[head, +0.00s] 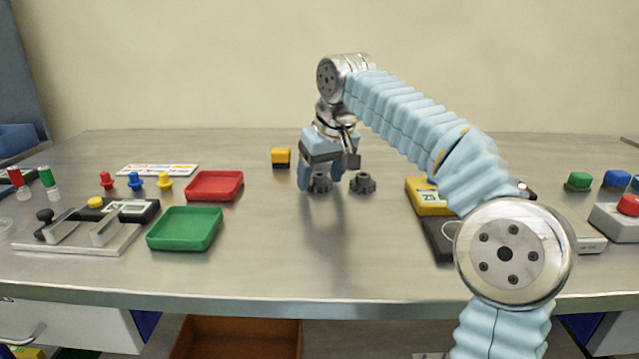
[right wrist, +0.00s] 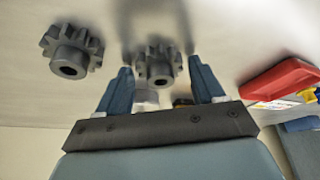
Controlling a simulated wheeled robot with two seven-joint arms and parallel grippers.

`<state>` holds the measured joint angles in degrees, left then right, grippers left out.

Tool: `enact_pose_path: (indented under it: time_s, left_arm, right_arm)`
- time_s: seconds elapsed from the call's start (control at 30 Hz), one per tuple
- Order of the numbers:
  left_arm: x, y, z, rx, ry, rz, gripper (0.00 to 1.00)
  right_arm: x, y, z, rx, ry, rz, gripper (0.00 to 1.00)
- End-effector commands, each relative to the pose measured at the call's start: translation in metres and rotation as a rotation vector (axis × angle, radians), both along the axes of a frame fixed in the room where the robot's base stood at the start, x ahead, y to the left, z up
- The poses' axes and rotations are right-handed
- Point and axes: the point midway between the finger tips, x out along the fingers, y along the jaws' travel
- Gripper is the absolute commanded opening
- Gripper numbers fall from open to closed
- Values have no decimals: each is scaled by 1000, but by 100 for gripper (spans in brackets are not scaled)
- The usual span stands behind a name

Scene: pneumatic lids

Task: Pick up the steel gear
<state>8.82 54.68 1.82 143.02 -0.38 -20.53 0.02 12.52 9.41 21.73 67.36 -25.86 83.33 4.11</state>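Two dark grey toothed gears stand on the table in the head view. The left gear (head: 320,183) is at my right gripper (head: 320,178), and the right gear (head: 362,183) is a little to its right. Both look alike, so I cannot tell which is the steel one. In the right wrist view, my open right gripper (right wrist: 160,70) has one gear (right wrist: 157,67) between its two blue fingers, with gaps at the sides. The other gear (right wrist: 72,50) lies outside the fingers, to the left. My left gripper is not in view.
A red tray (head: 214,186) and a green tray (head: 185,229) are on the left. A yellow device (head: 428,197) stands right of the gears. The table front centre is clear.

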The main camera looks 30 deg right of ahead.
Motion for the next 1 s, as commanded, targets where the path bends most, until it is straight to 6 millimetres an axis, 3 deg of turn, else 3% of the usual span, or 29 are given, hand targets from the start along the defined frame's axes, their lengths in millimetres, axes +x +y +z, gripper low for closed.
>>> enact_pose_path:
  time_s: [0.03,0.33,0.57,0.77,0.87,1.0]
  left_arm:
    - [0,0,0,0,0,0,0]
    - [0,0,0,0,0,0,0]
    - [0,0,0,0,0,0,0]
    - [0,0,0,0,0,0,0]
    - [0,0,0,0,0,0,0]
    - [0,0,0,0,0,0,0]
  right_arm:
    - [0,0,0,0,0,0,59]
    - [0,0,1,0,-1,0,15]
    - [0,0,1,0,-2,0,15]
    - [1,0,14,-1,-4,2,15]
    - [1,1,32,1,-6,2,15]
    - [-29,6,68,0,-9,4,15]
